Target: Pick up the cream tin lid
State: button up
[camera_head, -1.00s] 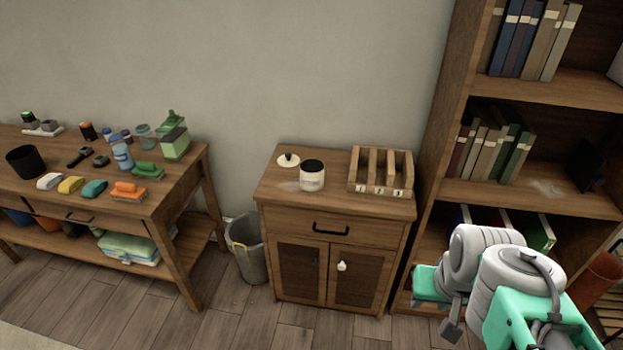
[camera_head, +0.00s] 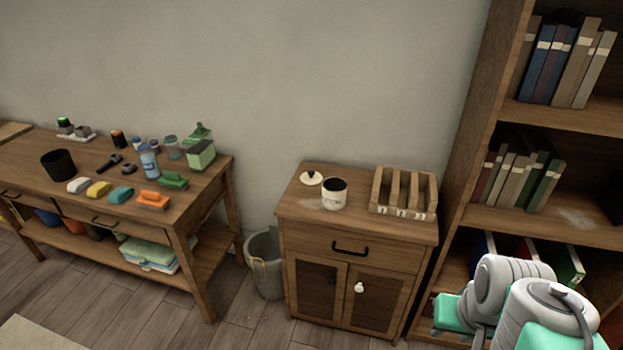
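The cream tin lid (camera_head: 311,178) lies flat on top of the small wooden cabinet (camera_head: 357,229), near its back left. It is a round cream disc with a small dark knob. The open cream tin (camera_head: 334,194), with a dark inside, stands just to the right and in front of it. My arm shows at the lower right, well away from the lid and in front of the bookshelf. The fingertips of my gripper cannot be made out.
A wooden divider rack (camera_head: 404,192) stands right of the tin. A grey bin (camera_head: 265,266) is on the floor left of the cabinet. A cluttered workbench (camera_head: 205,217) is at left, a tall bookshelf (camera_head: 457,150) at right. Open floor (camera_head: 245,330) lies in front.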

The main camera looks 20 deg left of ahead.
aim_at(310, 177)
jog(key=u, duration=0.6)
jog(key=i, duration=0.9)
jog(key=u, duration=1)
jog(key=i, duration=0.75)
jog(key=u, duration=0.15)
